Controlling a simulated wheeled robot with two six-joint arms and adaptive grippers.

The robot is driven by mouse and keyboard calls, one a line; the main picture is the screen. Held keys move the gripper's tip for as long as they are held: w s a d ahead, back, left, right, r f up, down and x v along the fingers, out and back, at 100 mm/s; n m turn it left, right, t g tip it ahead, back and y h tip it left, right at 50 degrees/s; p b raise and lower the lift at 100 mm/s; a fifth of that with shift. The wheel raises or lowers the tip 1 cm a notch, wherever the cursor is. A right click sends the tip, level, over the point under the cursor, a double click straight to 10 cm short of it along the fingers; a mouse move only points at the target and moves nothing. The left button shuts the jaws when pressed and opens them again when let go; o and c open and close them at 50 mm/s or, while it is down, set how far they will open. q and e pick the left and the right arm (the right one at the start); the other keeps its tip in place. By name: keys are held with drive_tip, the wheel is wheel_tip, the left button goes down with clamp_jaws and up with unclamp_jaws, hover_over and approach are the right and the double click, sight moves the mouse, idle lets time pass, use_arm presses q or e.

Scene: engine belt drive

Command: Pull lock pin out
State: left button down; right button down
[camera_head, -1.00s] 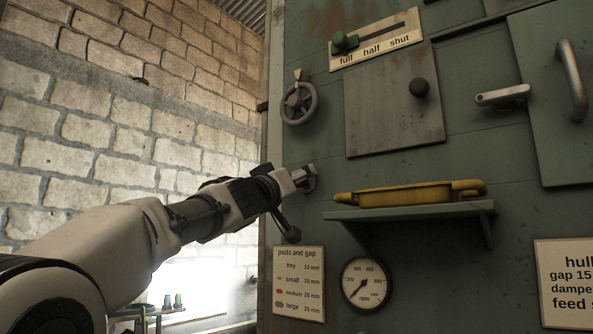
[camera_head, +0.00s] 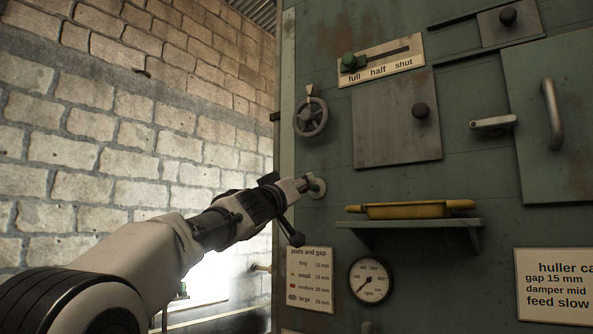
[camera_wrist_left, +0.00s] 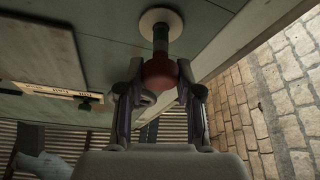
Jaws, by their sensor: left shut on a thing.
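The lock pin shows in the left wrist view as a red ball knob (camera_wrist_left: 159,73) on a short stem with a dark green band (camera_wrist_left: 160,38). The stem stands out from a pale round plate (camera_wrist_left: 152,17) on the green machine wall. My left gripper (camera_wrist_left: 159,88) is shut on the red knob, one finger on each side. In the head view my left gripper (camera_head: 303,187) is at the round plate (camera_head: 318,185) near the machine's left edge and hides the knob. My right gripper is not in view.
Above the pin is a handwheel (camera_head: 311,117). To the right, a shelf (camera_head: 420,224) carries a yellow tool (camera_head: 415,210). Below are a pods and gap sign (camera_head: 310,279) and an rpm gauge (camera_head: 371,280). A brick wall (camera_head: 130,130) and open space lie to the left.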

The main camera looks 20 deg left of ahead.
use_arm(q)
drive_tip(key=shift+r, duration=0.1)
drive_tip(key=shift+w, duration=0.1)
drive_tip(key=c, duration=0.7)
unclamp_jaws()
drive_tip(key=shift+c, duration=0.2)
drive_tip(key=v, duration=1.2)
drive_tip(key=shift+w, duration=0.1)
